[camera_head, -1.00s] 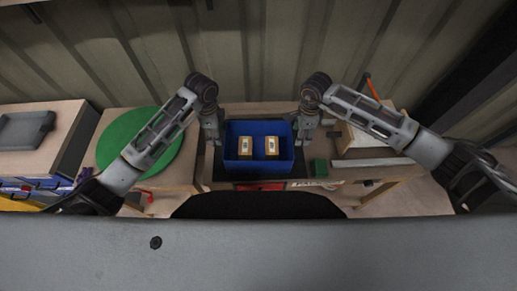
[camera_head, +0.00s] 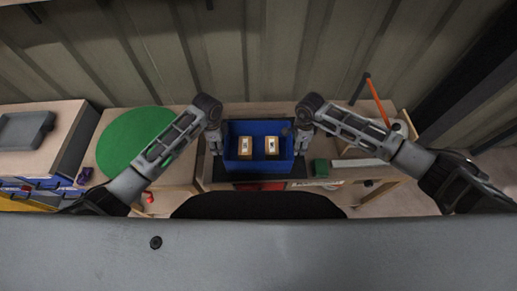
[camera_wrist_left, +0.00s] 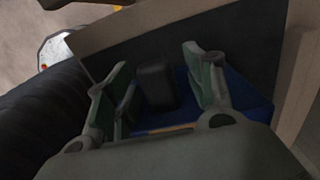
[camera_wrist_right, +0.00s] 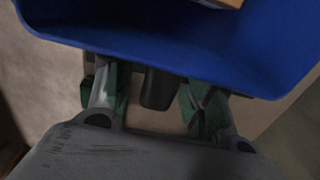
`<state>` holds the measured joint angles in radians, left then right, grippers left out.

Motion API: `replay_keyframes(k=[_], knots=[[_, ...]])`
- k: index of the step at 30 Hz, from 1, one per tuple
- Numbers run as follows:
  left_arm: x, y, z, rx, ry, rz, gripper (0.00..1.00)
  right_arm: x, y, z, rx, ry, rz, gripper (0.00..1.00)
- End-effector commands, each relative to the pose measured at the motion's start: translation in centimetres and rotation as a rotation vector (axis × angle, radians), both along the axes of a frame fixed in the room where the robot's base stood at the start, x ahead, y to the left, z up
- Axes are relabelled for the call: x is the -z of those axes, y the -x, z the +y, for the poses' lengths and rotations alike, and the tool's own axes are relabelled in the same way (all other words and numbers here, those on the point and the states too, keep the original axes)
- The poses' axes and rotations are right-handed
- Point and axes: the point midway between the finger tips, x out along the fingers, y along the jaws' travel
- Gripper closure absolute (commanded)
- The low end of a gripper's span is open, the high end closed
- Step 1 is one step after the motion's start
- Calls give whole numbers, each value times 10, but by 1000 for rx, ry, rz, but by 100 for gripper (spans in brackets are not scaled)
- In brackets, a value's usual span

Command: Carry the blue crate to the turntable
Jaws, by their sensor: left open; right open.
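The blue crate (camera_head: 259,166) stands upright on a dark surface at the centre of the head view, holding two small tan boxes (camera_head: 246,147) (camera_head: 271,147). The green turntable (camera_head: 125,128) lies to its left, partly covered by my left arm. My left gripper (camera_head: 216,150) is at the crate's left side and my right gripper (camera_head: 302,148) at its right side. Both are open. In the left wrist view a dark block (camera_wrist_left: 156,87) shows between the fingers, beside blue crate wall (camera_wrist_left: 250,98). In the right wrist view a similar block (camera_wrist_right: 159,89) shows between the fingers, under the crate's wall (camera_wrist_right: 190,53). Contact cannot be told.
A grey tray (camera_head: 24,130) sits on a bench at the far left. An orange rod (camera_head: 378,98) stands at the back right. A corrugated wall closes off the back.

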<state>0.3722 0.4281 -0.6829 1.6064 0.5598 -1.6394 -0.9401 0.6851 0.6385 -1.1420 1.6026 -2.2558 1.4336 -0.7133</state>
Motion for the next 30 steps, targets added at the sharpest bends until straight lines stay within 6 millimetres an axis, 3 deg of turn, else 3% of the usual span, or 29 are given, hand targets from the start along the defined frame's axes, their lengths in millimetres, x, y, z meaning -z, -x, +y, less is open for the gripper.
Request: replay_keyframes(k=[4,16,30], knots=[[0,0,0,0,0,0,48,0,0,0,0,0,0,48],[0,0,0,0,0,-1,99,0,0,0,0,0,0,99],[-2,-1,0,0,0,-2,100,-2,-1,0,0,-1,-2,100]])
